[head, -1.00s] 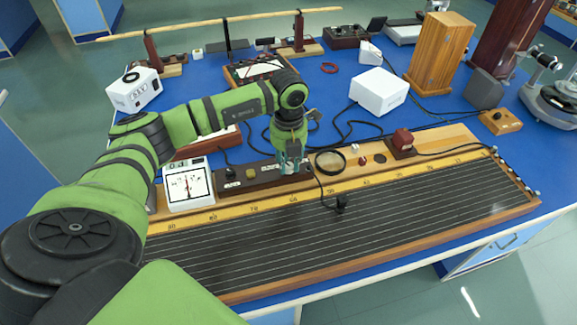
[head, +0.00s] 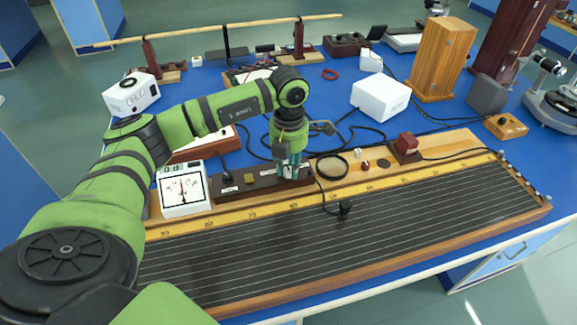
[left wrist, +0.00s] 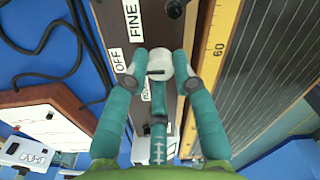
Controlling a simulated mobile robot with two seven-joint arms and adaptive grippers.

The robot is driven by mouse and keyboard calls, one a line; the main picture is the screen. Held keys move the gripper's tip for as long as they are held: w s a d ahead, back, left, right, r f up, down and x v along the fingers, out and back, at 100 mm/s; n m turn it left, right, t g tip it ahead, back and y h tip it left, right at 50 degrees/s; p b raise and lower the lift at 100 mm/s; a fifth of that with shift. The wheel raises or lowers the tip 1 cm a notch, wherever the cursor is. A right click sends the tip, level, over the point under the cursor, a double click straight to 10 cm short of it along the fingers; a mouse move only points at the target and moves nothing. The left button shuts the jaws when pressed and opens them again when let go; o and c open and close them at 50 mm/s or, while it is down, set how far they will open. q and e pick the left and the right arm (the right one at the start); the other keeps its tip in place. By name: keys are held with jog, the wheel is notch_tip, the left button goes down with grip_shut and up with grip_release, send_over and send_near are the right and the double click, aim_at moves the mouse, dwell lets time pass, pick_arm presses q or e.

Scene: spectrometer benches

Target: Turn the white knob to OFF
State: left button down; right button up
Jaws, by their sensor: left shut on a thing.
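The white knob (left wrist: 158,63) is on a dark brown control box (head: 262,182), which stands on the long wooden board. In the left wrist view the knob has a dark line across its near side. An OFF label (left wrist: 118,60) lies just left of it, and another label beside it is partly covered by a finger. My left gripper (left wrist: 160,72) has its teal fingertips on either side of the knob and is shut on it. In the head view the left gripper (head: 289,170) points down at the box's right end, and its fingers mostly hide the knob. My right gripper is in neither view.
A white meter (head: 183,206) stands left of the box. A round ring-framed glass (head: 331,167) lies close to its right. A black plug (head: 344,208) rests on the wired board. A white box (head: 380,98) and loose black cables lie behind.

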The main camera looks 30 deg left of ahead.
aim_at(289, 169)
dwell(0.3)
pick_arm(q)
jog(key=c, duration=1)
grip_release()
notch_tip(289, 169, up, 12)
